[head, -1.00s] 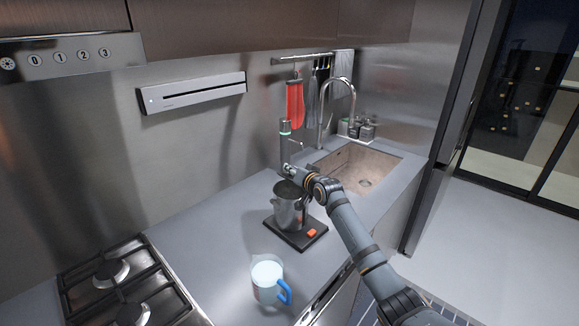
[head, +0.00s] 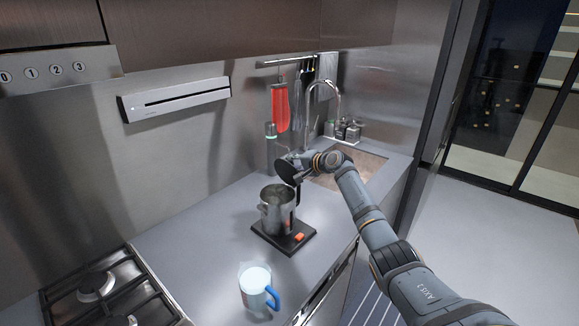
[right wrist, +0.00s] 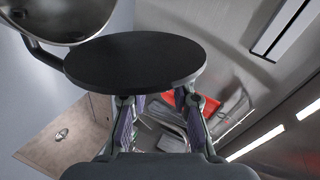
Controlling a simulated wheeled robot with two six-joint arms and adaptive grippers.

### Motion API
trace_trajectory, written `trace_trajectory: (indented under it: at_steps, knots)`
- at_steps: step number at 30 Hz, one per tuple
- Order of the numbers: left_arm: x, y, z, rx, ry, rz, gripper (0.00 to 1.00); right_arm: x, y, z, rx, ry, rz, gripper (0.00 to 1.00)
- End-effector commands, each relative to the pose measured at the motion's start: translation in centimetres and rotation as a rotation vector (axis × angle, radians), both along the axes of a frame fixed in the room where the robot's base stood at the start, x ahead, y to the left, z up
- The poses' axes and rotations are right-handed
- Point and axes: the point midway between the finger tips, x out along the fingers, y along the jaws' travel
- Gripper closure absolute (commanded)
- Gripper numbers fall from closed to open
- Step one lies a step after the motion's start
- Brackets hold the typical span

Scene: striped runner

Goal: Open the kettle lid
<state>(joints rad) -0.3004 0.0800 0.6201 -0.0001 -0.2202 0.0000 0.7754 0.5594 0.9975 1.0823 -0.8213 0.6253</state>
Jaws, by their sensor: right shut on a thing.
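The metal kettle (head: 274,216) stands upright on a black base with an orange switch (head: 300,237). Its top looks open. The round black lid (head: 287,173) is tilted, above and to the right of the kettle's mouth. My right gripper (head: 302,162) is shut on the lid. In the right wrist view the lid (right wrist: 135,60) is a flat dark disc in front of the fingers and hides their tips. The kettle (right wrist: 65,12) shows at that view's top left. Whether the lid is still joined to the kettle I cannot tell. My left gripper is not in view.
A jug with a blue handle (head: 254,287) stands in front of the kettle. A gas hob (head: 95,290) is at the left. A bottle with a green band (head: 271,150) stands behind the kettle, and the sink (head: 362,165) is at the right. The counter left of the kettle is clear.

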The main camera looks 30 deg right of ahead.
Motion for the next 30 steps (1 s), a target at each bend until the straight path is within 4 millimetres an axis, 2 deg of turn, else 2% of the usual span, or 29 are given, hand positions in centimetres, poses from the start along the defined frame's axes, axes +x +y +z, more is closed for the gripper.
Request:
trace_trajectory:
  at_steps: [20, 21, 25, 30]
  knots:
    - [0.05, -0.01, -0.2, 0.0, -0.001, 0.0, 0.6, 0.08, -0.31, -0.14, 0.054, 0.019, -0.001, 1.0]
    - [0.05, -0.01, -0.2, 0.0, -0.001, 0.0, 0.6, 0.08, -0.31, -0.14, 0.054, 0.019, -0.001, 0.72]
    - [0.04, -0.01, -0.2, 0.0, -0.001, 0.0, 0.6, 0.09, -0.3, -0.14, 0.053, 0.018, -0.001, 0.54]
    - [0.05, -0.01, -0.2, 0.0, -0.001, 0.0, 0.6, 0.09, -0.29, -0.12, 0.053, 0.018, -0.001, 0.52]
